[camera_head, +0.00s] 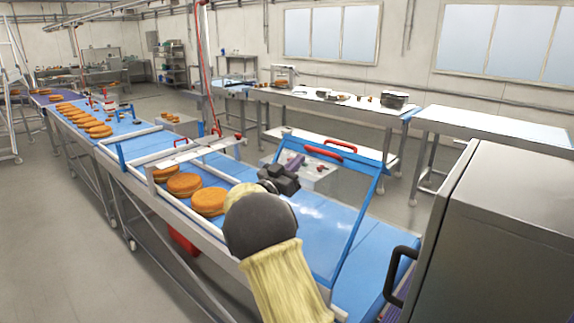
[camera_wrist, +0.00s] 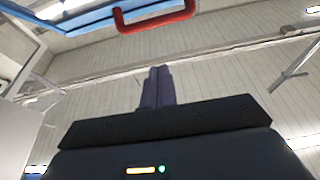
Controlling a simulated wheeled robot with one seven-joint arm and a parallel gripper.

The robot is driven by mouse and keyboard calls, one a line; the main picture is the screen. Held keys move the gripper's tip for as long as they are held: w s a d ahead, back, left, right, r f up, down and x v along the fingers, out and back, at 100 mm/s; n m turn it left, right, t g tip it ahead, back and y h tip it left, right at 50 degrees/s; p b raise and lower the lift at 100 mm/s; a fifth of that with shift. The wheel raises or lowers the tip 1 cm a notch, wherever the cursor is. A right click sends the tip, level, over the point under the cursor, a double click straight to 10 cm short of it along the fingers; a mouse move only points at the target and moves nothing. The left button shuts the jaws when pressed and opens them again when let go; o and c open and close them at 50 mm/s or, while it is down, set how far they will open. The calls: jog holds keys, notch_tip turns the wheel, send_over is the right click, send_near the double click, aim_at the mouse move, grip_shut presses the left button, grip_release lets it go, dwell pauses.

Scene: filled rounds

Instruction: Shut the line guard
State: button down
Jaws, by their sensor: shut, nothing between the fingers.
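The line guard (camera_head: 376,185) is a blue-framed clear panel over the near part of the conveyor. It stands raised and tilted, its upper edge well above the belt. A red handle (camera_head: 340,146) sits on that upper edge; it also shows at the top of the wrist view (camera_wrist: 155,19), on a blue bar. My gripper (camera_head: 295,161) is shut and empty, just left of the guard's upper edge. Its closed purple fingers (camera_wrist: 157,74) point toward the wall in the wrist view, with a gap below the handle. My forearm hides part of the belt and frame.
Round filled buns (camera_head: 208,201) lie on the blue conveyor (camera_head: 150,141) left of my gripper. A steel cabinet (camera_head: 500,230) with a black handle stands close on the right. Steel tables (camera_head: 490,122) stand behind. Open floor (camera_head: 50,230) lies at the left.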

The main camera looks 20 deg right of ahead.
jog(key=w+d+p, duration=0.3)
jog(key=w+d, duration=0.1)
jog(key=d, duration=0.2)
jog(key=shift+w+d+f, duration=0.15)
jog(key=shift+w+d, duration=0.05)
jog(key=shift+w+d+f+p, duration=0.1)
jog(key=shift+p, duration=0.2)
